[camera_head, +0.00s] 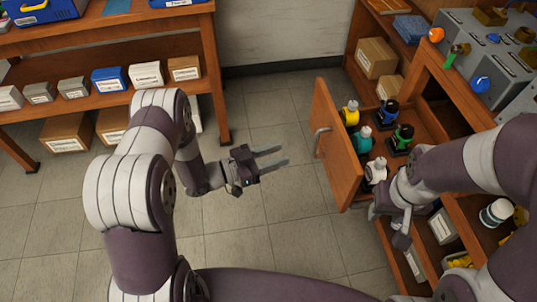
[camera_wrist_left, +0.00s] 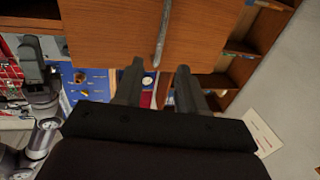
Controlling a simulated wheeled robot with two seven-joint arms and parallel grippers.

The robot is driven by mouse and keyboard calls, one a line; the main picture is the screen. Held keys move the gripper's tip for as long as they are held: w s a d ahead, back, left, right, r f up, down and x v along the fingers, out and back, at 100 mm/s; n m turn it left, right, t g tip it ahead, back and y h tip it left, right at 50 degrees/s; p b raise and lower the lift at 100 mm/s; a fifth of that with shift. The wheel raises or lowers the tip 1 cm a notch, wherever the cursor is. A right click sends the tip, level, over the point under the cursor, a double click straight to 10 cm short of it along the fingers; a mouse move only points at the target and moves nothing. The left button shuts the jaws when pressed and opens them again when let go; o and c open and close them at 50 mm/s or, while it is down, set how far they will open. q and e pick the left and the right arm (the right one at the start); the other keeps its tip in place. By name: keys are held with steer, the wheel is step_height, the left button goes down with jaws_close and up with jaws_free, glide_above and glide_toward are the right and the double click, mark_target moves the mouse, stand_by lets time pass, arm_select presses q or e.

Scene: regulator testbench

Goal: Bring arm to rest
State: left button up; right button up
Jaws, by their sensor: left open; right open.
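My left gripper (camera_head: 270,161) is open and empty over the floor, left of the open drawer. In the left wrist view its two fingers (camera_wrist_left: 158,88) are apart with nothing between them. A wooden drawer front with a metal handle (camera_wrist_left: 163,35) shows beyond the fingertips; the gripper looks apart from it. My right gripper (camera_head: 388,225) is at the right, low by the drawer's near side, partly hidden by its own arm. It is open, and I see nothing held in it.
The open drawer (camera_head: 323,150) juts out from the right-hand bench and holds several regulators, yellow (camera_head: 350,113), blue (camera_head: 387,113), green (camera_head: 401,138) and white (camera_head: 376,171) among them. A shelf bench (camera_head: 60,45) with boxes stands at the left. Tiled floor (camera_head: 280,235) between them is clear.

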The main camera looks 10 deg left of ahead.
arm_select(q)
steer(key=shift+v, duration=1.15)
